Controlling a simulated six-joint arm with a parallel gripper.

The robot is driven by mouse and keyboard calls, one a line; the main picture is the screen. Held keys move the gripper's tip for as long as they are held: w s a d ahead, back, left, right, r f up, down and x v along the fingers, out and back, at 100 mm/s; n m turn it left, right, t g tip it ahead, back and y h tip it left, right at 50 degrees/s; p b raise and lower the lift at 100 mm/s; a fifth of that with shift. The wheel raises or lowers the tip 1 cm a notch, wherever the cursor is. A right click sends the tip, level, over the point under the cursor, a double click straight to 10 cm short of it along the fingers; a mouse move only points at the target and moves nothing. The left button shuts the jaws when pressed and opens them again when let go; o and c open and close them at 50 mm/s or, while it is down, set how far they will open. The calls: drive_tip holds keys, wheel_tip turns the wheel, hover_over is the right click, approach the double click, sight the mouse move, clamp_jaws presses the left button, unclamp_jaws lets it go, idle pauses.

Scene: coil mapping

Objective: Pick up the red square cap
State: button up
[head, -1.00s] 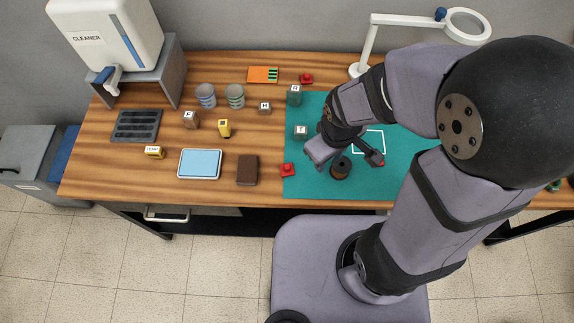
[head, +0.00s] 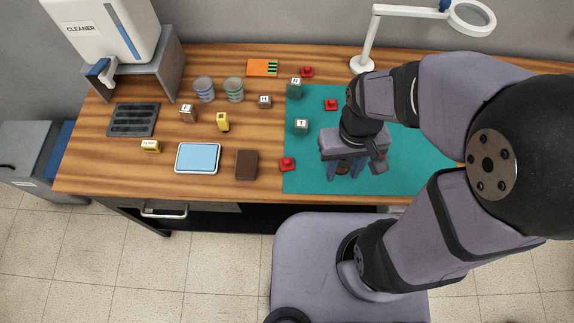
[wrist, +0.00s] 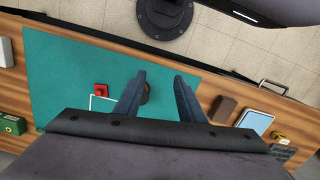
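Several small red caps show in the head view: one at the green mat's left front edge (head: 287,164), one further back on the mat (head: 331,104), and one on the wood behind it (head: 306,71). A red square piece (wrist: 101,90) lies on the mat in the wrist view, beside a white outline. I cannot tell which is the square cap. My gripper (head: 345,172) points down over the mat, right of the front cap. In the wrist view my gripper (wrist: 160,77) is open and nothing is clamped in it. A dark brown spool (wrist: 145,93) is partly hidden by one finger.
The green mat (head: 305,183) bears lettered blocks, including a T block (head: 301,126). Left on the wood are a brown block (head: 246,164), a blue tray (head: 199,157) and two cups (head: 204,89). A magnifier lamp (head: 363,64) stands behind.

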drive_tip(key=a+f+n+b, duration=0.2)
drive_tip(key=a+f+b, duration=0.2)
drive_tip(key=f, duration=0.2)
drive_tip(key=n+b, duration=0.1)
drive_tip(key=b, duration=0.2)
hover_over(287, 162)
drive_tip(key=s+d, duration=0.2)
drive_tip(key=s, duration=0.2)
drive_tip(key=f, duration=0.4)
drive_tip(key=shift+s+a+f, duration=0.1)
drive_tip(key=shift+a+f, duration=0.15)
drive_tip(key=shift+f, duration=0.05)
drive_tip(key=shift+m+t, duration=0.3)
drive_tip(key=shift+m, duration=0.1)
drive_tip(key=w, duration=0.1)
drive_tip(key=w+a+r, duration=0.1)
drive_tip(key=w, duration=0.1)
drive_tip(key=w+a+r, duration=0.1)
drive_tip(key=shift+w+r, duration=0.15)
drive_tip(key=shift+r, duration=0.1)
drive_tip(key=shift+r+m, duration=0.15)
drive_tip(key=shift+m, duration=0.45)
drive_tip(key=shift+d+f+p, duration=0.2)
drive_tip(key=shift+f+p, duration=0.35)
drive_tip(key=shift+f, duration=0.95)
drive_tip(key=shift+d+f+p, duration=0.15)
drive_tip(key=shift+f+p, duration=0.4)
drive_tip(key=shift+f, duration=1.65)
drive_tip(key=shift+c, duration=0.6)
